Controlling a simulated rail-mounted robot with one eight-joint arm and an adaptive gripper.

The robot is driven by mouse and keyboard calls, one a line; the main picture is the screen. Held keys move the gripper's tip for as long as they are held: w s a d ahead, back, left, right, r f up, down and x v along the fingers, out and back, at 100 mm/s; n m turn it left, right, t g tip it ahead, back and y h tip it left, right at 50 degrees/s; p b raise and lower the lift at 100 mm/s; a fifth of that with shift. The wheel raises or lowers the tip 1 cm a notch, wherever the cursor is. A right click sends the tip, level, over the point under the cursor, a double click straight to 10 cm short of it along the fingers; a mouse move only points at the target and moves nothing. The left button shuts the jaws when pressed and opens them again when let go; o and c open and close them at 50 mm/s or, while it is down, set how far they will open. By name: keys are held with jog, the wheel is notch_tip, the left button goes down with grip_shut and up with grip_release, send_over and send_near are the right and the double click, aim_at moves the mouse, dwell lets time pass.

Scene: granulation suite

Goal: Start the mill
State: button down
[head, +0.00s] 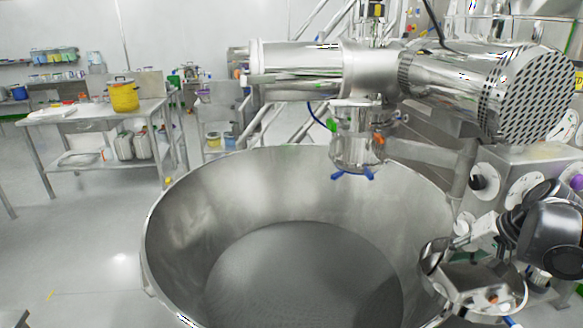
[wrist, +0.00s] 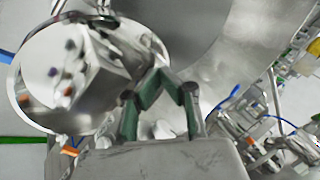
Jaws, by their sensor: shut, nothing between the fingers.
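The mill (head: 350,70) is a shiny horizontal steel cylinder with a perforated end cover, above and behind a wide steel bowl (head: 185,215) in the head view. A round, mirror-like steel part (head: 475,280) with an orange spot stands at the bowl's right rim. A round shiny steel face (wrist: 45,70) with several dark and coloured spots fills the left of the wrist view; I cannot tell whether the spots are buttons or reflections. My gripper (head: 462,240) is near the bowl's right rim. Its green fingers (wrist: 163,78) meet at the tips and hold nothing.
A steel cabinet (head: 535,160) with round dials and a purple knob (head: 577,182) stands behind my arm. A valve fitting with blue handles (head: 352,174) hangs over the bowl. A worktable (head: 90,114) with a yellow pot (head: 123,96) is at the left. The floor at left is clear.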

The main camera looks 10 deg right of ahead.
jog(key=s+d+m+t+p, duration=0.2)
jog(key=s+d+m+t, duration=0.1)
jog(key=s+d, duration=0.9)
jog(key=shift+s+m+y, duration=0.4)
jog(key=shift+s+m, duration=0.1)
jog(key=shift+s, duration=0.3)
jog(key=shift+f, duration=0.1)
jog(key=w, duration=0.9)
jog(key=shift+d, duration=0.35)
dwell(0.5)
jog(key=shift+w, duration=0.35)
